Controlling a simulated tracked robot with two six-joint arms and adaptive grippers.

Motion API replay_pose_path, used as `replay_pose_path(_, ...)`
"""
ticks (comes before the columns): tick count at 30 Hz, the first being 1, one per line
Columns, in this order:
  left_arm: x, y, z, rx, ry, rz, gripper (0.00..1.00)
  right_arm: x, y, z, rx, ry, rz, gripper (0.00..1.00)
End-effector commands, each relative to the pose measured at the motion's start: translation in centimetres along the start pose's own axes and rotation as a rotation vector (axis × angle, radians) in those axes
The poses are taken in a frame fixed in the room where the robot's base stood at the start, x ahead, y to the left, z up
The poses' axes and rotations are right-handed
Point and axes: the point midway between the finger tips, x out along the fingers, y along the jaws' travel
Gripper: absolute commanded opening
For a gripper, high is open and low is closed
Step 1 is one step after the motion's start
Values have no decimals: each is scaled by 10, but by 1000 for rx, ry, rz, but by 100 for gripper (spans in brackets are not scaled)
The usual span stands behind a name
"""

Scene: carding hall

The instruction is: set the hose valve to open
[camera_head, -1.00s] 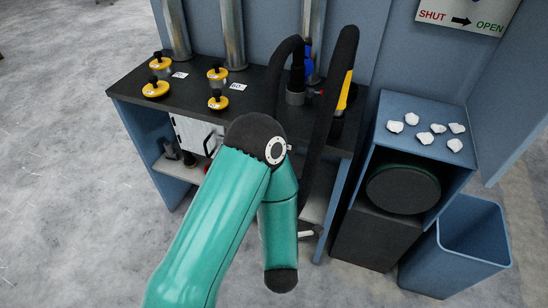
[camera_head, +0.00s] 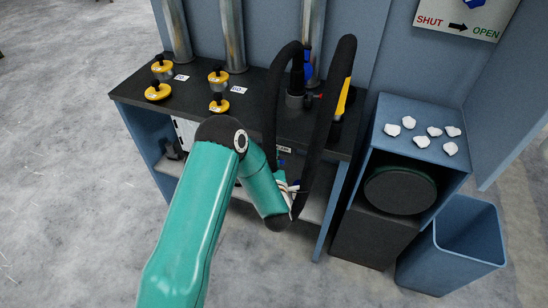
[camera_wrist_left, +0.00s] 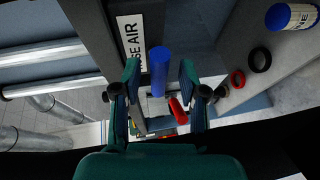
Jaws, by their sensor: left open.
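The blue valve handle (camera_wrist_left: 159,58) stands between the fingers of my left gripper (camera_wrist_left: 160,70) in the left wrist view. The fingers are open, one on each side of the handle, with a gap visible. A white label (camera_wrist_left: 131,42) ending in "SE AIR" lies beside it. In the head view my left arm reaches under the bench front, and the gripper is mostly hidden behind the forearm and the black hose (camera_head: 325,130). A wall sign (camera_head: 462,24) reads SHUT, arrow, OPEN, with part of a blue shape above. My right gripper is not in view.
The dark bench top (camera_head: 200,100) holds several yellow knobs (camera_head: 158,91). A black-fronted cabinet (camera_head: 378,235) with white tufts (camera_head: 421,142) on top and a blue bin (camera_head: 455,245) stand at right. A red part (camera_wrist_left: 179,112) lies close beyond the gripper. The floor at left is clear.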

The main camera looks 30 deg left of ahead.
Motion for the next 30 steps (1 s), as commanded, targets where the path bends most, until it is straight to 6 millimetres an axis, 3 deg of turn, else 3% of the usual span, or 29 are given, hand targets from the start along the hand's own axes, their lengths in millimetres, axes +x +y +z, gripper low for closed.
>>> replay_pose_path(4, 10, 0, -1, 0, 2, -1, 42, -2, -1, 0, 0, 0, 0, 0)
replay_pose_path(13, 13, -1, -1, 0, 1, -1, 42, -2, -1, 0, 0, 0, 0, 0)
replay_pose_path(21, 12, -1, -1, 0, 1, -1, 0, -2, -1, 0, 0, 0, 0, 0)
replay_pose_path(30, 12, -2, -2, 1, 2, -4, 0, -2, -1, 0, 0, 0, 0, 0)
